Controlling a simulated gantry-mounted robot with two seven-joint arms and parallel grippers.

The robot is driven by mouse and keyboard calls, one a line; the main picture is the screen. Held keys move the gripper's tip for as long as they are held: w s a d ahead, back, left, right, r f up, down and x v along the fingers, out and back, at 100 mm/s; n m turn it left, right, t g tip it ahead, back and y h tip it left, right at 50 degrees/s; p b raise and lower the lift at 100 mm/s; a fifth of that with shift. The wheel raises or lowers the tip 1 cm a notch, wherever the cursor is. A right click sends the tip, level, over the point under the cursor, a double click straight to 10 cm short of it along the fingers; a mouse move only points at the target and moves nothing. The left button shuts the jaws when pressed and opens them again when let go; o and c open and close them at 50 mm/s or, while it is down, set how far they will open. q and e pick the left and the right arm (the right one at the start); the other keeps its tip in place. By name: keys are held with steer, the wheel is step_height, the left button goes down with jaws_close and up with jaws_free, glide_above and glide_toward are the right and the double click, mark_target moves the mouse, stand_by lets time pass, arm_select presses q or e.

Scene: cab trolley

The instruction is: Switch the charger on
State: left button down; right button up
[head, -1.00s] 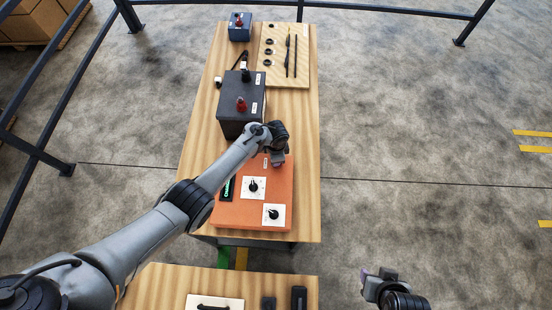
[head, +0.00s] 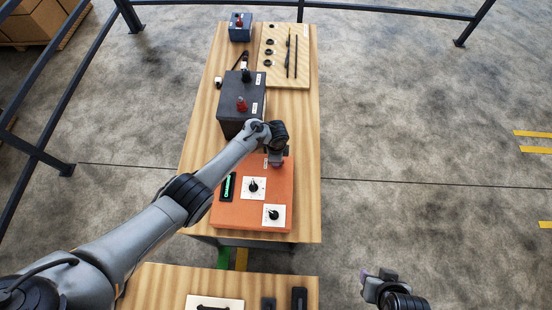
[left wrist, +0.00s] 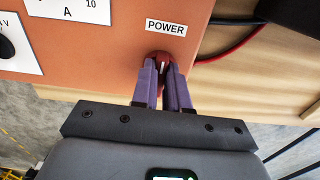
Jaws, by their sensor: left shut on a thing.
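The charger (head: 255,209) is an orange box on the wooden table, with two white dial plates and a dark display (head: 228,187) showing green lit text. Its red power knob (left wrist: 162,58) sits under the POWER label (left wrist: 166,27) in the left wrist view; in the head view my gripper hides it. My left gripper (head: 277,163) is at the charger's far right corner. In the left wrist view its purple fingers (left wrist: 163,75) are shut on the red knob, one on each side. My right gripper (head: 378,280) is over the floor at lower right, away from the table; its fingers are unclear.
A dark battery (head: 240,108) with a red terminal cap stands behind the charger. Farther back are a smaller battery (head: 240,27) and a tool board (head: 286,55). Red and black cables (left wrist: 245,35) run beside the charger. A nearer bench (head: 160,285) holds small parts.

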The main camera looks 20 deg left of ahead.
arm_select(q)
steer(key=c, duration=1.1)
jaws_free()
steer(key=shift+c, duration=0.2)
step_height(320, 180, up, 11)
steer(key=p, duration=0.3)
steer(key=shift+f, duration=0.15)
